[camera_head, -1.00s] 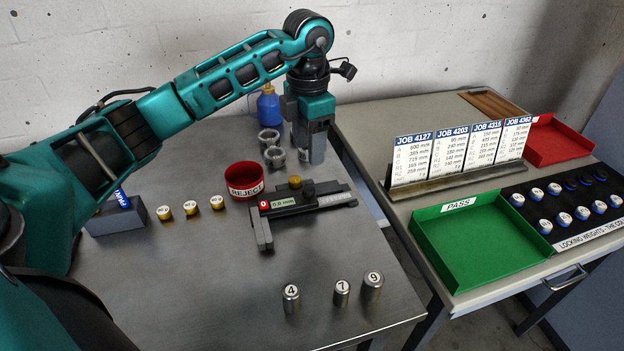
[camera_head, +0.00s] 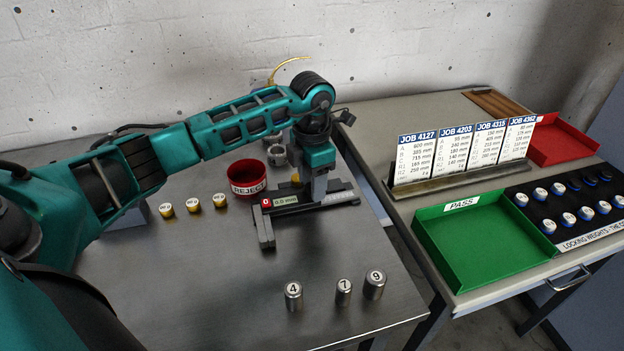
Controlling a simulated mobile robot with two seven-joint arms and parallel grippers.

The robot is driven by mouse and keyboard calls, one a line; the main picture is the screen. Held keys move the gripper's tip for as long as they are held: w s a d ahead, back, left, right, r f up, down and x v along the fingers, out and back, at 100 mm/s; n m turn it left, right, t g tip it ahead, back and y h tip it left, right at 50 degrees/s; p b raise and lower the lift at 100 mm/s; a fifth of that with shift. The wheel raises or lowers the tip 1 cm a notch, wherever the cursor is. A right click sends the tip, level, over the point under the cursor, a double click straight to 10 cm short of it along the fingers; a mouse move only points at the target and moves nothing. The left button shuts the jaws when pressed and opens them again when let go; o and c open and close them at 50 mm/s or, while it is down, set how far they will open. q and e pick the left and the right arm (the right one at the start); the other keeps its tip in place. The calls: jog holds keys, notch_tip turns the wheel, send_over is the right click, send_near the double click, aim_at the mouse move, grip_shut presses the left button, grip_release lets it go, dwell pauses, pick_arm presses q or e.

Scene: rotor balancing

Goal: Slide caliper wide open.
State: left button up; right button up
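The caliper (camera_head: 265,232) lies on the grey metal table, its dark beam running to the right. Its display reads 0.0 mm beside a red "0" tag, and its jaws at the left end look closed together. My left gripper (camera_head: 319,196) points down at the caliper's slider, right of the display. Its fingers cover the slider and the knobs, so I cannot tell whether they are shut on it or only around it. My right gripper is not in view.
A red REJECT bowl (camera_head: 247,178) stands behind the caliper, with metal rings (camera_head: 277,155) beside it. Three yellow-based weights (camera_head: 193,205) stand to the left; steel cylinders 4 (camera_head: 293,297), 7 (camera_head: 343,293) and 9 (camera_head: 375,285) stand in front. A green PASS tray (camera_head: 480,243) is on the right table.

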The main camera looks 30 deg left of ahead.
pick_arm(q)
grip_shut()
dwell(0.4)
